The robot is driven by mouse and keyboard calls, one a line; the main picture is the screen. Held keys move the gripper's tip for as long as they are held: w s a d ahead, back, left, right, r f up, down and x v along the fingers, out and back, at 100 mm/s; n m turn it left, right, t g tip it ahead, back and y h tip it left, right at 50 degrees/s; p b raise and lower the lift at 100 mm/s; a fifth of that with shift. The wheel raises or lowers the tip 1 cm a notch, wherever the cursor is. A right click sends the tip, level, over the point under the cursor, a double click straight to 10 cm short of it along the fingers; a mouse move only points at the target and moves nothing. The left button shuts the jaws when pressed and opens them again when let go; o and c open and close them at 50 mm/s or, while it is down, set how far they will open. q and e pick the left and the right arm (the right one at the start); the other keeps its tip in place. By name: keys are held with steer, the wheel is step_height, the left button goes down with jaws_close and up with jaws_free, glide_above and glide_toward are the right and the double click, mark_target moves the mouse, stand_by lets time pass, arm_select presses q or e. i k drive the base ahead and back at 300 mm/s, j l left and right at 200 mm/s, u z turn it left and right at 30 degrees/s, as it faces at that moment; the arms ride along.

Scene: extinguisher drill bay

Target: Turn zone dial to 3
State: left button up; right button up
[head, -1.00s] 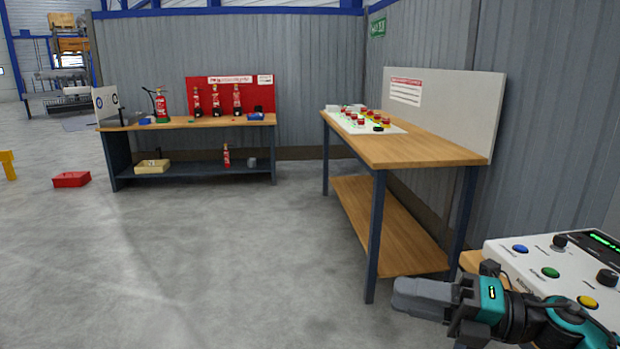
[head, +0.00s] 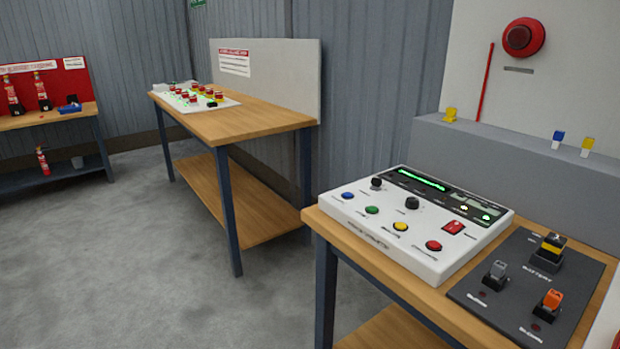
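A white control panel (head: 355,218) sits on the wooden table at the right. It carries two black knobs, one at the upper left (head: 377,184) and one near the middle (head: 412,203); their labels are too small to read, so I cannot tell which is the zone dial or where it points. Blue, green, yellow and red buttons run along its front, and a green bar display (head: 421,180) is lit at its back. Neither of my grippers is in view.
A dark plate (head: 485,310) with grey, yellow-black and orange switches lies right of the panel. A grey ledge (head: 480,150) and a wall with a red alarm bell (head: 523,37) stand behind. Another table (head: 265,121) stands further left. Open floor (head: 130,260) lies at the left.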

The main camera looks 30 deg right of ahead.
mark_target(412, 203)
steer(key=z, duration=1.65)
